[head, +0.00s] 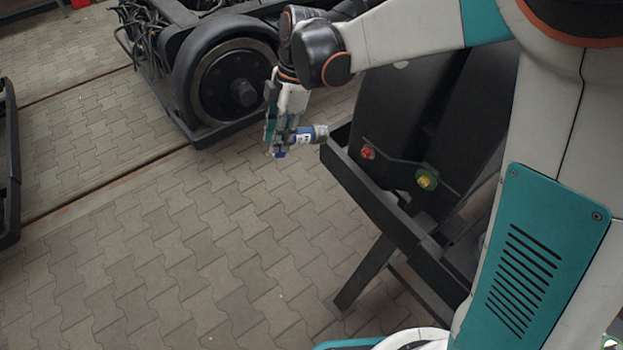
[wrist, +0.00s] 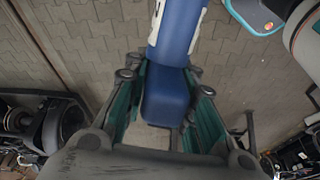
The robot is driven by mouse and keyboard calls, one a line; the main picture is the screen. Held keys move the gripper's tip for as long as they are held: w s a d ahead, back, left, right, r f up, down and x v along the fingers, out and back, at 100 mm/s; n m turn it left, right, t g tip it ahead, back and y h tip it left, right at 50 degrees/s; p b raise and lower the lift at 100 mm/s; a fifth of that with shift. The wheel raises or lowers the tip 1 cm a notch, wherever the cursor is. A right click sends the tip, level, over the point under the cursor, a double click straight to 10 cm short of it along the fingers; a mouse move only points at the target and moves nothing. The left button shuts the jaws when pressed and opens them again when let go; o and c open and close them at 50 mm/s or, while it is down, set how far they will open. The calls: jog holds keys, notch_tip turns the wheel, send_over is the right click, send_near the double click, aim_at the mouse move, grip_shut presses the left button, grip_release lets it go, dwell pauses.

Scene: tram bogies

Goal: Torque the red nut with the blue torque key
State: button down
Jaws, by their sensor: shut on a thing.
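My gripper (head: 279,146) is shut on the blue torque key (head: 303,137), which it holds in the air left of the dark stand. The key's grey end points right, toward the stand's corner. In the wrist view the blue key (wrist: 168,95) lies between both teal fingers of my gripper (wrist: 166,100). The red nut (head: 367,153) sits on the dark stand's plate, to the right of the key and apart from it. A green and yellow nut (head: 426,180) sits to its right on the same bracket. The nuts do not show clearly in the wrist view.
The dark stand (head: 375,200) has a frame edge between the key and the nuts, and slanting legs below. A bogie wheel (head: 236,85) stands behind my gripper. Rails (head: 100,185) cross the paving at left. The paved floor (head: 190,260) in front is clear.

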jog(key=s+d+f+n+h, duration=0.1)
jog(key=s+d+f, duration=0.2)
jog(key=f, duration=0.2)
jog(key=s+d+f+n+t+h+b, duration=0.1)
jog(key=s+d+f+h, duration=0.1)
jog(key=s+d+f, duration=0.1)
notch_tip(320, 180, down, 2)
jog(key=shift+s+d+f+n, duration=0.3)
jog(key=shift+s+d, duration=0.1)
jog(key=shift+d, duration=0.25)
jog(key=shift+r, duration=0.15)
jog(key=w+d, duration=0.3)
jog(key=d, duration=0.2)
jog(key=shift+w+d, duration=0.2)
jog(key=shift+w, duration=0.2)
jog(key=shift+r, duration=0.1)
